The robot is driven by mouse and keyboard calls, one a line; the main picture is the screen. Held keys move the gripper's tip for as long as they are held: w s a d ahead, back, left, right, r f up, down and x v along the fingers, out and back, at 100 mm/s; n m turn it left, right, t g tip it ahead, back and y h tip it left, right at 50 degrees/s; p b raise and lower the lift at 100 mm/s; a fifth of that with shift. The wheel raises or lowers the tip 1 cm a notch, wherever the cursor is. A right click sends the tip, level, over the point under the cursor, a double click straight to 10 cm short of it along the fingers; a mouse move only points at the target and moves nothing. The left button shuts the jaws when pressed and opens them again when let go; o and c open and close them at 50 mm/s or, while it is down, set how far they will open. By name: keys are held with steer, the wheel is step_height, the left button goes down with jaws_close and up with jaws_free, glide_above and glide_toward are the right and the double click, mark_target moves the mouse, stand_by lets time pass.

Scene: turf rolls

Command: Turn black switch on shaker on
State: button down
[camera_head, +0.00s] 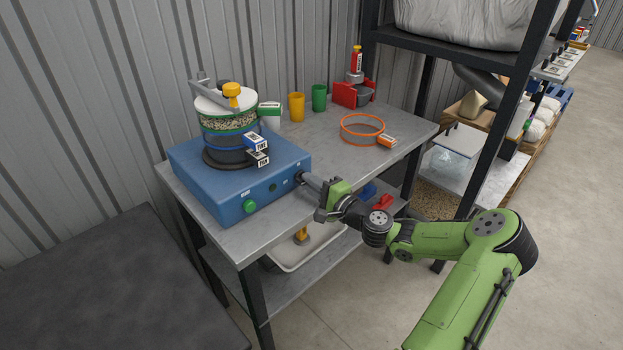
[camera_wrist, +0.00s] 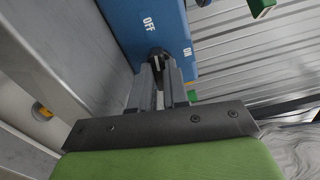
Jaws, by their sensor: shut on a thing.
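The shaker (camera_head: 240,186) is a blue box on the grey table, with a stack of round sieves (camera_head: 228,128) clamped on top. Its front has a green knob (camera_head: 250,205) at the left. In the wrist view the blue housing (camera_wrist: 150,20) carries white OFF and ON labels. The black switch (camera_wrist: 157,56) shows between OFF on the left and ON on the right. My gripper (camera_wrist: 158,85) is at the right end of the shaker's front, also in the head view (camera_head: 304,179). Its fingers are shut on the black switch, which they partly hide.
The grey table (camera_head: 335,165) also bears a yellow cup (camera_head: 297,107), a green cup (camera_head: 319,97), a red holder (camera_head: 352,94) and orange rings (camera_head: 362,129). A white tray (camera_head: 290,262) lies on the shelf below. A black rack post (camera_head: 500,110) stands at the right.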

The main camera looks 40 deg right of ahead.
steer(key=m+p, duration=0.1)
steer(key=p, duration=0.1)
steer(key=m+p, duration=0.2)
steer(key=shift+r+m+p, duration=0.25)
steer(key=shift+m+p, duration=0.05)
steer(key=shift+p, duration=0.1)
steer(key=m+p, duration=0.4)
steer(key=p, duration=0.1)
steer(key=shift+f+m, duration=0.1)
steer(key=shift+m, duration=0.2)
steer(key=m+p, duration=0.3)
steer(key=m, duration=0.1)
steer(key=shift+p, duration=0.35)
steer(key=shift+f+m+p, duration=0.2)
steer(key=shift+m+p, duration=0.7)
steer(key=shift+m, duration=1.1)
steer(key=c, duration=1.1)
jaws_free()
steer(key=s, duration=0.5)
steer(key=s+d, duration=0.1)
steer(key=s, duration=0.4)
steer(key=s+d, duration=0.1)
steer(key=s, duration=0.4)
steer(key=shift+s+d+p, duration=0.1)
steer(key=shift+s+p, duration=0.2)
steer(key=shift+s, duration=0.05)
